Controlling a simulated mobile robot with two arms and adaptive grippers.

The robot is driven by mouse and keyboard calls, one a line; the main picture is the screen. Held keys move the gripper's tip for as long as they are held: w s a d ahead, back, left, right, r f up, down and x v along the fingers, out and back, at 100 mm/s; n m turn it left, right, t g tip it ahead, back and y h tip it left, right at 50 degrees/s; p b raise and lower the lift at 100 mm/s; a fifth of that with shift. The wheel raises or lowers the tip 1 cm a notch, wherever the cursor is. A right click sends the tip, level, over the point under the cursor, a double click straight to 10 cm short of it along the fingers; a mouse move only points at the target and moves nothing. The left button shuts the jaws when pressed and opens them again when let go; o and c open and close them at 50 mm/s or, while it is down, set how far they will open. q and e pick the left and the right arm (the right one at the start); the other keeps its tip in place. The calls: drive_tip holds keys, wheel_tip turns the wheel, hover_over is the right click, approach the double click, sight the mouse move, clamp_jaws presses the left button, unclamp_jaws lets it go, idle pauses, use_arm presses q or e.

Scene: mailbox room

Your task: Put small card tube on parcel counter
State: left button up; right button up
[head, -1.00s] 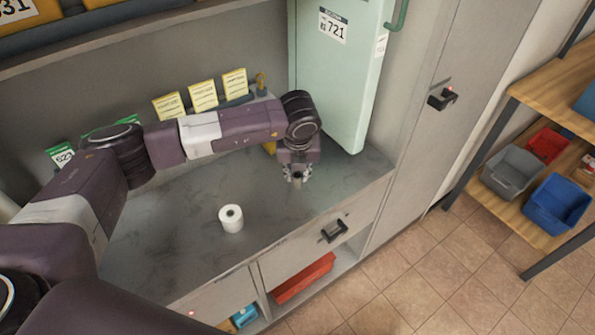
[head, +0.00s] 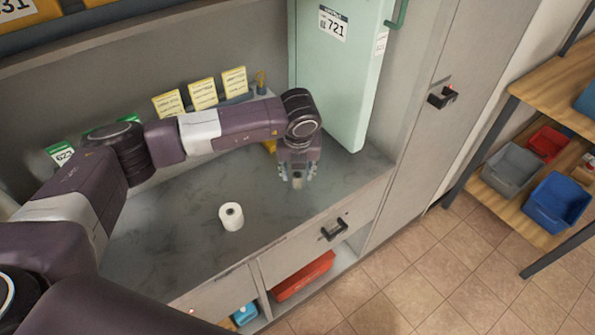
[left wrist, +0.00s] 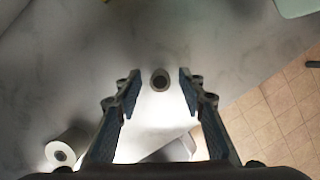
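The small card tube (left wrist: 160,79) stands on the grey parcel counter (head: 180,245); the left wrist view looks down onto its round, dark-centred end. In the head view the tube (head: 297,182) shows small, just below my left gripper. My left gripper (head: 297,172) points down and is open. In the left wrist view its two fingertips (left wrist: 160,78) lie to either side of the tube, with a clear gap on both sides. My right gripper is not in view.
A white roll (head: 231,216) stands on the counter left of the gripper and nearer the front. A pale green door (head: 340,90) rises behind it at the right. Yellow cards (head: 203,94) line the back. Counter around the roll is clear.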

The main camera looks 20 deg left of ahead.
use_arm(q)
drive_tip(key=b+v, duration=0.2)
drive_tip(key=v, duration=0.9)
drive_tip(key=shift+r+b, duration=0.3)
drive_tip(key=shift+r, duration=0.05)
drive_tip(key=shift+s+d, duration=0.1)
